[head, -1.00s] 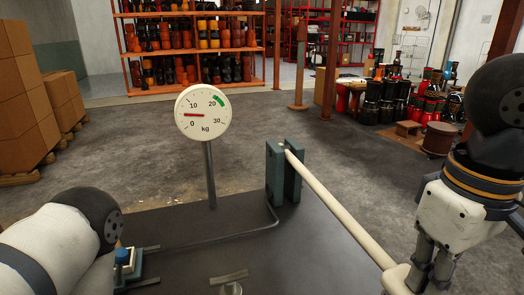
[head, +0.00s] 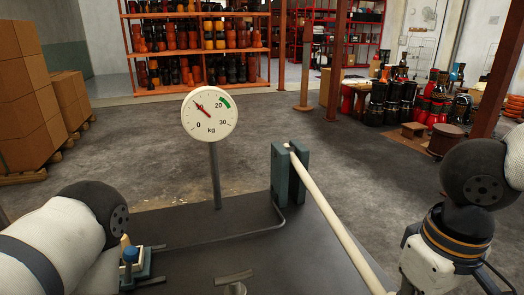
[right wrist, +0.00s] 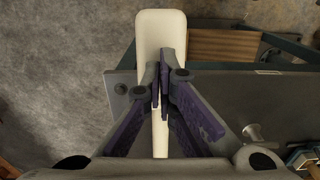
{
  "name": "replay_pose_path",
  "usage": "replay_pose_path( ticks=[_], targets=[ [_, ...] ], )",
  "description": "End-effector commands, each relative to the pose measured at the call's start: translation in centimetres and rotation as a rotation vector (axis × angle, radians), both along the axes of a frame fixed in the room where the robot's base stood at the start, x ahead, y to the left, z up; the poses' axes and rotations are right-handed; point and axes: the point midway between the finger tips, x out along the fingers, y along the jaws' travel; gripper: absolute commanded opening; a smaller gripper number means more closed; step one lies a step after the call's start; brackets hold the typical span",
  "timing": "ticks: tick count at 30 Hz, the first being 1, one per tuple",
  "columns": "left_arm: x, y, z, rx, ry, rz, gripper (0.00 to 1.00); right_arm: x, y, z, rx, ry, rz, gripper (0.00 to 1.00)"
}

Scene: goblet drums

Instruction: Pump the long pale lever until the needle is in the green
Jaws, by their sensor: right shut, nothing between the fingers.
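The long pale lever (head: 335,220) runs from a blue-grey upright bracket (head: 289,175) down to the lower right, its far end out of the head view. In the right wrist view its broad pale end (right wrist: 161,35) lies under my right gripper (right wrist: 160,85), whose fingers are shut with nothing between them. Whether they touch the lever cannot be told. The round white gauge (head: 209,114) stands on a post; its red needle (head: 202,108) points up-left, near 10. The green band (head: 224,102) lies just past 20. My left gripper is not in view; only its arm shows.
A dark bench top (head: 200,238) carries the gauge and bracket. Cardboard boxes (head: 30,105) stand at left, drum shelves (head: 200,45) behind. Open grey floor lies between.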

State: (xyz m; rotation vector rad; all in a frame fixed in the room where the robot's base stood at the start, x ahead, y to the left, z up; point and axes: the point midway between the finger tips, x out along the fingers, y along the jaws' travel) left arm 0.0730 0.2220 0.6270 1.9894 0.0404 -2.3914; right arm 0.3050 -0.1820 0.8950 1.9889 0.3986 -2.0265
Motion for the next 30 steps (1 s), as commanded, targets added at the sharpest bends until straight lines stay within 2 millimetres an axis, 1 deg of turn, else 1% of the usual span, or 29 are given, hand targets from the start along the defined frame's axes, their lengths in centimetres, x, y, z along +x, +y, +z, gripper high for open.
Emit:
replay_pose_path(
  ticks=[1, 2, 5, 12, 16, 18, 20, 30],
  targets=[
    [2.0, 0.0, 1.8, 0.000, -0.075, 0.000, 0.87, 0.0, 0.0, 3.5, -0.001, -0.053, -0.002, 0.00],
    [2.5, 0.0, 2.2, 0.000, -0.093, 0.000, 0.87, -0.1, 0.0, 4.4, 0.000, -0.054, -0.002, 0.00],
    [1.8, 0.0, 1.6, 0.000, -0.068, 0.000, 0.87, -0.1, -0.1, 5.9, 0.003, -0.032, 0.000, 0.00],
    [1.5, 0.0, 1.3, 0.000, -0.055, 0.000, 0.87, -0.5, -0.2, 11.8, 0.005, -0.021, 0.001, 0.00],
    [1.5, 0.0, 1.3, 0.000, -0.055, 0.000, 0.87, -0.7, -0.2, 14.6, 0.006, -0.019, 0.003, 0.00],
    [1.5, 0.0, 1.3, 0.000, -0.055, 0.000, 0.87, -0.8, -0.3, 15.5, 0.004, -0.019, 0.002, 0.00],
    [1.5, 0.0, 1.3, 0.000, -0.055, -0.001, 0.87, -0.8, -0.3, 15.8, 0.003, -0.017, 0.002, 0.00],
    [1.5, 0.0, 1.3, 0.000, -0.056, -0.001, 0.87, -0.8, -0.3, 15.7, 0.001, -0.018, 0.002, 0.00]
  ],
)
